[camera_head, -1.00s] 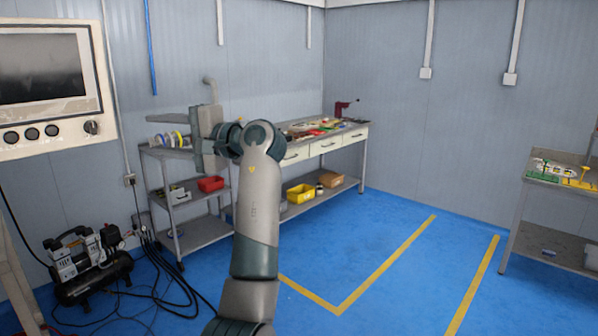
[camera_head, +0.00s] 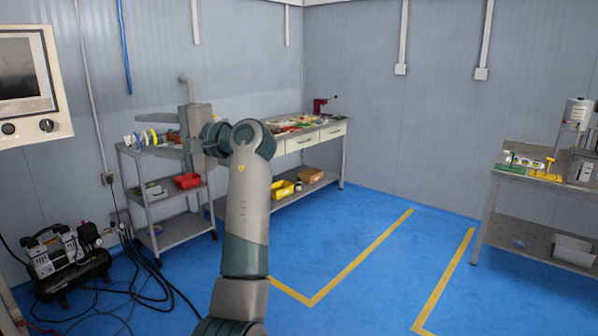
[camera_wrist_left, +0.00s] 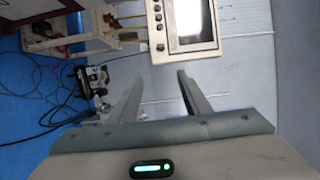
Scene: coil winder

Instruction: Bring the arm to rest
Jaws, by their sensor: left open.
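My left arm rises from the bottom middle of the head view and bends at the elbow. Its gripper (camera_head: 183,121) is raised in front of the shelf cart and the grey wall. In the left wrist view my left gripper (camera_wrist_left: 158,84) shows two fingers spread apart with nothing between them. It is open and empty. The wall-side control panel (camera_wrist_left: 190,25) shows beyond the fingertips. My right gripper is in neither view.
A shelf cart (camera_head: 173,236) with spools stands behind the arm. A workbench (camera_head: 310,136) with drawers is along the wall. A compressor (camera_head: 65,262) with hoses sits at left. Another table (camera_head: 490,212) is at right. The blue floor (camera_head: 380,280) between is clear.

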